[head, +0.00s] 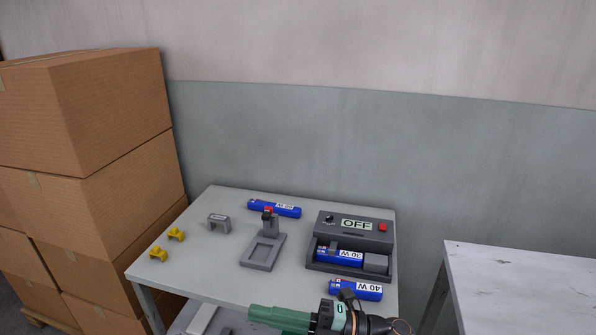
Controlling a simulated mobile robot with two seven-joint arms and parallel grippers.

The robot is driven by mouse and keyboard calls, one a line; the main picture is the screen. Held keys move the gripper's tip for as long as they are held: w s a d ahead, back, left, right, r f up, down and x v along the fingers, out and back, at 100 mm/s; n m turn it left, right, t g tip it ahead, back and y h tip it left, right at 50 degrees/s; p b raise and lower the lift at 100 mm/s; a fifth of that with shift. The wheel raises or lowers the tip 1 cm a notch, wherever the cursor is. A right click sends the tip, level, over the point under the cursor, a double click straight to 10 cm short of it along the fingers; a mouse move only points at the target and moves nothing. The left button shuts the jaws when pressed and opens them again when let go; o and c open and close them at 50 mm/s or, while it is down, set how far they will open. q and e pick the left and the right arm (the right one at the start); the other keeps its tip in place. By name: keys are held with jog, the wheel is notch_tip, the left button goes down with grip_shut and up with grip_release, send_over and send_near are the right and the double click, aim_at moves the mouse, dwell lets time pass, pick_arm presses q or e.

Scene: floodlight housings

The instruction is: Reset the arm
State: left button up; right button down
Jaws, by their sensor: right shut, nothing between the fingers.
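My right gripper (262,315) shows at the bottom centre of the head view, with green fingers pointing left. It is shut and empty, at the near edge of the grey table (205,265). Its lower part is cut off by the frame edge. My left gripper is not in view. A dark grey box (325,222) with an OFF label and a red button stands at the table's right. A blue 30 W cylinder (338,256) lies in its front bay.
A blue 40 W cylinder (370,291) lies in front of the box, close to my right gripper. Another blue cylinder (262,205) lies at the back, behind a grey stand (262,252). A grey bracket (218,223) and two yellow clips (157,254) sit left. Cardboard boxes (115,110) are stacked left.

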jog(key=w+d+f+m+t+h+p, duration=0.1)
jog(key=d+f+m+t+h, duration=0.45)
jog(key=m, duration=0.55)
jog(key=w+d+f+m+t+h+p, duration=0.1)
jog(key=d+f+m+t+h+p, duration=0.15)
jog(key=d+m+t+h, duration=0.5)
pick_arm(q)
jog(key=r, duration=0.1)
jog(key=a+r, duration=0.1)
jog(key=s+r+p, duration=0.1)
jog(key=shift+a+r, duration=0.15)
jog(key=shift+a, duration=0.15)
pick_arm(e)
jog(key=s+d+f+m+g+h, duration=0.2)
jog(key=s+d+f+m+g, duration=0.1)
jog(key=s+f, duration=0.5)
jog(key=s+d+f+m+g+h, duration=0.2)
jog(key=s+d+f+m+g, duration=0.1)
jog(key=s+d+f+m, duration=0.3)
notch_tip(320, 180, down, 3)
jog(key=shift+s+m, duration=1.05)
jog(key=shift+m, duration=0.2)
jog(key=shift+a, duration=0.1)
